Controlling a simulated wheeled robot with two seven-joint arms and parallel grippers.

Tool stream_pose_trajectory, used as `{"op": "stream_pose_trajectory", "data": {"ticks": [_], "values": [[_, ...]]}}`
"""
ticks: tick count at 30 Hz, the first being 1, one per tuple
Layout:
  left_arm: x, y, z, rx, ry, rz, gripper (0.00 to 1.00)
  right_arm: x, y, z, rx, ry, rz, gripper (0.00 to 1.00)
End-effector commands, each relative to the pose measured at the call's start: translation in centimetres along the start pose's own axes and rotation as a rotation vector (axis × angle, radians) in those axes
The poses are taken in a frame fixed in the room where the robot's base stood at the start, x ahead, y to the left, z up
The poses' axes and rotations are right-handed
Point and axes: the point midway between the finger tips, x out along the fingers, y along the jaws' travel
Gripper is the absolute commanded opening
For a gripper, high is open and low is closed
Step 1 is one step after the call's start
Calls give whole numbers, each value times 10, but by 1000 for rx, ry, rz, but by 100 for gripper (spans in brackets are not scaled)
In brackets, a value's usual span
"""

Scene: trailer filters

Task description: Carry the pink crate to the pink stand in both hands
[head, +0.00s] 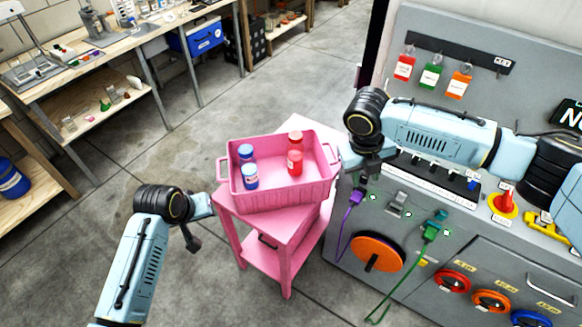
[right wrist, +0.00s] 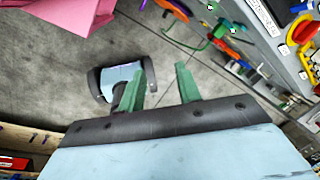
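The pink crate (head: 290,190) rests on top of the pink stand (head: 250,222), turned slightly against its top. A pink surface (right wrist: 65,12) shows in the right wrist view.
A grey control panel (head: 455,250) with knobs, cables and hanging tags stands close on the right of the stand. A workbench (head: 85,75) with a blue box (head: 197,37) is at the back left. The concrete floor left of the stand is clear.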

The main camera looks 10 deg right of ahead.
Motion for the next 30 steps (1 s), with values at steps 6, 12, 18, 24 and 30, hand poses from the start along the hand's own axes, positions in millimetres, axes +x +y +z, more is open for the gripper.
{"op": "stream_pose_trajectory", "data": {"ticks": [6, 12, 18, 24, 30], "values": [[0, 0, 0, 0, 0, 0, 34, -32, 0, 2, 0, -2, 1, 34], [0, 0, 0, 0, 0, 0, 34, -39, 0, 2, 0, 0, 0, 34], [0, 0, 0, 0, 0, 0, 34, -39, 0, 2, 0, 0, 0, 34], [-8, 0, -1, 0, -1, 0, 34, -50, -2, 2, 0, 0, 0, 34], [-21, 1, -1, 0, 0, 0, 34, -67, -6, 2, 0, 0, 0, 34]]}}
